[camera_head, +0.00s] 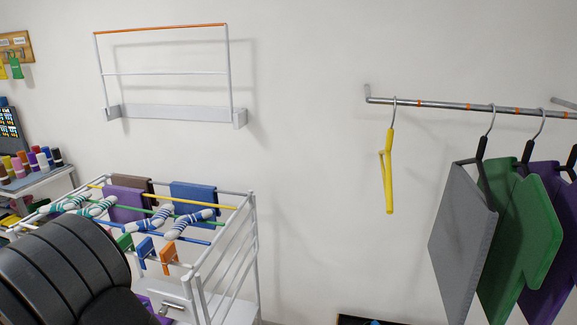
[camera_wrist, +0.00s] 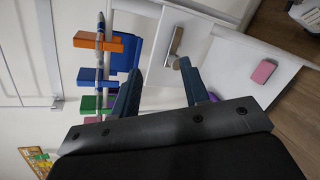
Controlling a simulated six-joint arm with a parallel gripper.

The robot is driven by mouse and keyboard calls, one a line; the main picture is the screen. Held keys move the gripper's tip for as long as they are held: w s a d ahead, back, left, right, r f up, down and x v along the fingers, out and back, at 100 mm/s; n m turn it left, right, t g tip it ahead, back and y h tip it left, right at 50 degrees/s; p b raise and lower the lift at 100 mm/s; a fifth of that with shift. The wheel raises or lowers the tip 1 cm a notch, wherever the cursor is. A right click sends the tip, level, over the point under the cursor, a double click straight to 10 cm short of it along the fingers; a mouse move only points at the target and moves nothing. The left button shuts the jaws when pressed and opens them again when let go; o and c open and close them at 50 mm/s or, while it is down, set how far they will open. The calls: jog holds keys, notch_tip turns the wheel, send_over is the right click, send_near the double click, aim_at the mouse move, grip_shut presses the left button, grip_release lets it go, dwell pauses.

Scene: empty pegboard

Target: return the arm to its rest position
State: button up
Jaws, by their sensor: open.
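My gripper (camera_wrist: 157,78) is open in the wrist view, its two dark blue fingers apart with nothing visible between them. Beyond the fingers are a metal handle (camera_wrist: 174,45) and a white panel. My dark arm fills the lower left of the head view; the gripper itself does not show there. A white drying rack (camera_head: 255,235) stands beside my arm, partly hidden by it.
Socks (camera_head: 152,220), folded cloths (camera_head: 193,192) and clips (camera_head: 168,257) hang on the rack. A pink block (camera_wrist: 263,71) lies on a white surface. A wall rail (camera_head: 440,104) at right holds a yellow hanger (camera_head: 389,180) and garments (camera_head: 462,235).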

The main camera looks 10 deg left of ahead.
jog(key=w+r+m, duration=0.1)
jog(key=m, duration=0.1)
jog(key=w+r+m, duration=0.1)
jog(key=w+m, duration=0.1)
jog(key=w+d+m+g, duration=0.1)
jog(key=m, duration=0.1)
jog(key=shift+w+r, duration=0.3)
jog(key=shift+r, duration=0.1)
jog(key=shift+s, duration=0.1)
jog(key=s+a+f+n+t, duration=0.1)
jog(key=s+f+n+t, duration=0.1)
jog(key=s+f+n, duration=0.4)
jog(key=shift+s+a+n+t+y, duration=0.35)
jog(key=shift+s+n, duration=1.9)
jog(key=shift+n, duration=1.75)
jog(key=shift+r, duration=0.1)
